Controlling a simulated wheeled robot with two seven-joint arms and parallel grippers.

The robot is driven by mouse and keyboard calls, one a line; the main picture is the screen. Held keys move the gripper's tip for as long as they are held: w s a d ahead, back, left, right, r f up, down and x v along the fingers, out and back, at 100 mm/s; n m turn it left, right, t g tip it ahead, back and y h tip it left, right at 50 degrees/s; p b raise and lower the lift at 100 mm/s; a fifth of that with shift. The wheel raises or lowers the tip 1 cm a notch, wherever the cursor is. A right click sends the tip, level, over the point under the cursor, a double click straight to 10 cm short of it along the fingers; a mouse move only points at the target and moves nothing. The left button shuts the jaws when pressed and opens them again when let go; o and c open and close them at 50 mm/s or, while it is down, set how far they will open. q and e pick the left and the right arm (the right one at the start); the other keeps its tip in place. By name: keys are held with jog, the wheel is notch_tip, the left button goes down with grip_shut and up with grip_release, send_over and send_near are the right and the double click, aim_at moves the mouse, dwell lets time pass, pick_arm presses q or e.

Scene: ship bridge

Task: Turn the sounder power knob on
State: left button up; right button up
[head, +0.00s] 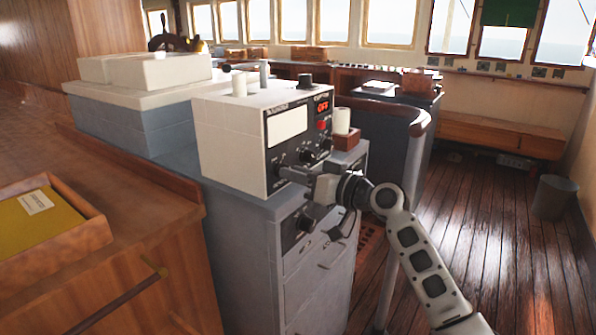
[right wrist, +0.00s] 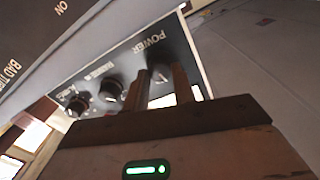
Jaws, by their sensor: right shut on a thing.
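The sounder (head: 228,140) is a white box with a black front panel, standing on a grey cabinet in the head view. A red sign at the panel's upper right reads OFF. My right gripper (head: 284,172) is at the lower left of the panel, closed on a knob there. In the right wrist view the two fingers of the right gripper (right wrist: 164,88) sit on either side of the power knob (right wrist: 160,74), beside the POWER label. The knob is partly hidden by the fingers, and its pointer cannot be made out. My left gripper is out of view.
Other black knobs (right wrist: 110,93) sit in a row beside the power knob. A white cup (head: 341,121) stands on a small brown box right of the sounder. A wooden handrail (head: 420,122) is behind my right arm. Open plank floor lies to the right.

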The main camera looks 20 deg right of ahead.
jog(key=shift+d+m+g+p, duration=0.1)
jog(key=shift+m+g+p, duration=0.2)
jog(key=shift+m+p, duration=2.5)
jog(key=m+b, duration=0.2)
jog(key=shift+m, duration=0.3)
jog(key=o, duration=1)
